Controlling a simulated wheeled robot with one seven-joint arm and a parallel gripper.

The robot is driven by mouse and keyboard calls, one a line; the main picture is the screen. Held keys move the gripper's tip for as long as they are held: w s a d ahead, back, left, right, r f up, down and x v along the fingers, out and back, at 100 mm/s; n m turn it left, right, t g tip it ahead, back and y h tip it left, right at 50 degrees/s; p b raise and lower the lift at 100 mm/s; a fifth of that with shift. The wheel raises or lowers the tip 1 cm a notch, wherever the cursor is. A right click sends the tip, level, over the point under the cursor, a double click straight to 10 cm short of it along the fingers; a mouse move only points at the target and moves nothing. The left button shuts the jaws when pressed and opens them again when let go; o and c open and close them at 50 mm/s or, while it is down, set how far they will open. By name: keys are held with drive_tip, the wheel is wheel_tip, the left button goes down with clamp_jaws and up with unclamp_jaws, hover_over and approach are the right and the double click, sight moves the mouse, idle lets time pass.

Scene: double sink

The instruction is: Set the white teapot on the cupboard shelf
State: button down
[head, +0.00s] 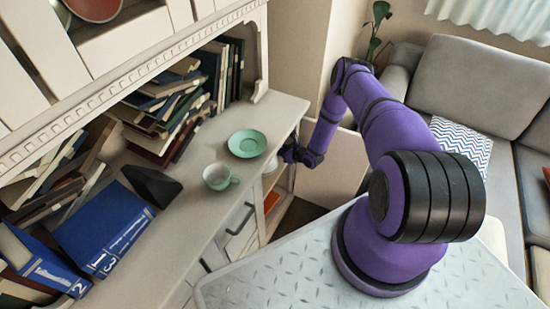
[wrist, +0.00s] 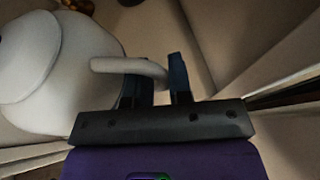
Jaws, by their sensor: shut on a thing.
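The white teapot (wrist: 55,75) fills the left of the wrist view, seen close up. A curved white part of it, which looks like its handle (wrist: 130,68), reaches between the two dark fingers of my gripper (wrist: 158,80). My gripper is shut on this part. In the head view my gripper (head: 292,154) is at the right end of the cupboard's counter, by the open lower compartment. The teapot is mostly hidden there. The open cupboard (head: 282,188) shows a narrow strip of its inside with something orange; its shelf is hard to make out.
A green saucer (head: 247,143) and a green cup (head: 219,177) stand on the counter (head: 200,215) near my gripper. Many books (head: 165,110) lean and lie behind them. An open cupboard door (head: 328,168) stands right of my gripper. A grey sofa (head: 480,85) is at the right.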

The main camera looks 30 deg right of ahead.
drive_tip(key=shift+w+a+f, duration=0.3)
drive_tip(key=shift+w+f, duration=0.15)
drive_tip(key=shift+f, duration=0.6)
drive_tip(key=shift+w+a+f, duration=0.35)
drive_tip(key=shift+w+f, duration=0.1)
drive_tip(key=shift+f, duration=0.6)
drive_tip(key=shift+w+a+f, duration=0.3)
drive_tip(key=shift+w+f, duration=0.15)
drive_tip(key=shift+f, duration=0.6)
drive_tip(key=shift+w+f, duration=0.2)
drive_tip(key=shift+f, duration=0.25)
drive_tip(key=c, duration=1)
unclamp_jaws()
drive_tip(key=shift+a, duration=0.1)
drive_tip(key=shift+c, duration=0.2)
drive_tip(key=shift+s, duration=0.1)
drive_tip(key=v, duration=1.2)
